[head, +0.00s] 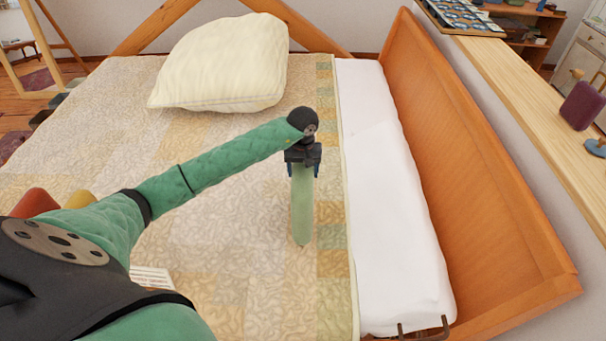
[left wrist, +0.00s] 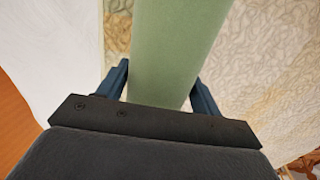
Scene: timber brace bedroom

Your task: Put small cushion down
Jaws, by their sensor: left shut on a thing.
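The small cushion (head: 302,205) is pale green and shows edge-on in the head view as a narrow upright strip. It hangs below my left gripper (head: 303,170), over the patchwork quilt on the bed (head: 220,230). In the left wrist view the cushion (left wrist: 172,50) stretches away between the two blue fingers of my left gripper (left wrist: 158,88), which is shut on it. I cannot tell whether the cushion's lower end touches the quilt. My right gripper is not in view.
A large cream pillow (head: 225,65) lies on the far part of the bed. A white mattress strip (head: 385,200) is bare along the right, beside the raised wooden headboard (head: 480,170). The quilt around the cushion is clear. A wooden ledge (head: 520,90) runs behind the headboard.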

